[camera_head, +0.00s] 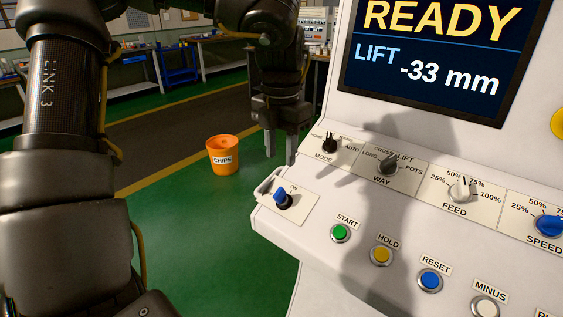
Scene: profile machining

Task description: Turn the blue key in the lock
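The blue key (281,196) sits in the lock on a small white plate marked ON, at the left corner of the machine's control panel. My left gripper (280,150) hangs above and slightly left of the key in the picture, fingers pointing down. Its two fingers are apart with nothing between them. It does not touch the key. My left arm fills the left side of the view. My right gripper is not in view.
The white control panel (325,215) carries the MODE knob (329,145), other knobs and several push buttons, with a screen (440,60) reading READY above. A metal handle (266,186) is beside the lock. An orange CHIPS bucket (222,155) stands on the green floor.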

